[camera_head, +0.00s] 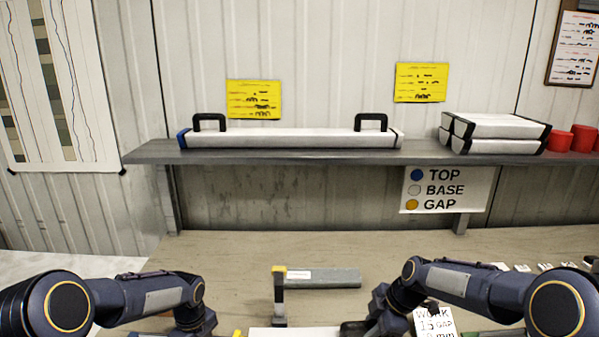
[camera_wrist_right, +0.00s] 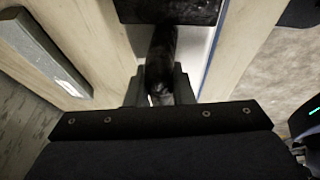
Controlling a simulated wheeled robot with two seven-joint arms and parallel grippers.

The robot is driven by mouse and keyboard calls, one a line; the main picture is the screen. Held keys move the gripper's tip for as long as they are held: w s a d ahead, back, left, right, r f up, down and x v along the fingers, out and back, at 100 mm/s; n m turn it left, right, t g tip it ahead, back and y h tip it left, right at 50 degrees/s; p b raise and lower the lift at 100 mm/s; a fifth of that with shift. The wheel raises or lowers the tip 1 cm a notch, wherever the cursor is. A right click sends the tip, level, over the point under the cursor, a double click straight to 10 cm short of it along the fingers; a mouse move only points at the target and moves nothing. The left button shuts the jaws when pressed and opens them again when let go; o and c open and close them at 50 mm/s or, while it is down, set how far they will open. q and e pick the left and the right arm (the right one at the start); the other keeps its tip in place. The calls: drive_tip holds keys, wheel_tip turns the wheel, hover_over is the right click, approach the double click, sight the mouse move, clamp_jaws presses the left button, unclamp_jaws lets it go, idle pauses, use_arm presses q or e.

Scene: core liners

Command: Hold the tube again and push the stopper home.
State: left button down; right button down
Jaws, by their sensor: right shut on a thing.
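In the right wrist view my right gripper (camera_wrist_right: 159,84) is shut on a black, rounded grip piece (camera_wrist_right: 161,50). That piece joins a wide black block (camera_wrist_right: 168,9) at the top of the view. I cannot tell whether this is the stopper. A pale surface (camera_wrist_right: 196,40) lies beside and below it. In the head view a white object (camera_head: 285,332), perhaps the tube, is cut off by the bottom edge, with a black part (camera_head: 353,328) at its right. My left forearm reaches the bottom edge at left; its gripper fingers are out of frame.
A grey block (camera_head: 325,279) and a yellow-topped post (camera_head: 279,300) stand on the bench (camera_head: 230,255). The shelf (camera_head: 300,155) above holds a long white tube with black handles (camera_head: 290,139), stacked white boxes (camera_head: 495,133) and red cups (camera_head: 570,139).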

use_arm(q)
drive_tip(key=shift+s+d+f, duration=0.1)
drive_tip(key=shift+d+f, duration=0.05)
drive_tip(key=shift+d, duration=0.55)
drive_tip(key=shift+a, duration=0.15)
use_arm(e)
drive_tip(key=shift+r, duration=0.1)
use_arm(q)
drive_tip(key=shift+a, duration=0.45)
use_arm(e)
drive_tip(key=shift+d, duration=0.15)
use_arm(q)
drive_tip(key=shift+a, duration=1.1)
drive_tip(key=shift+w+r, duration=0.2)
drive_tip(key=shift+r, duration=0.55)
use_arm(e)
drive_tip(key=shift+w, duration=0.1)
use_arm(q)
wheel_tip(320, 180, up, 8)
drive_tip(key=shift+f, duration=0.15)
use_arm(e)
drive_tip(key=c, duration=1.2)
unclamp_jaws()
drive_tip(key=shift+o, duration=0.2)
drive_tip(key=v, duration=1.1)
drive_tip(key=shift+r, duration=0.4)
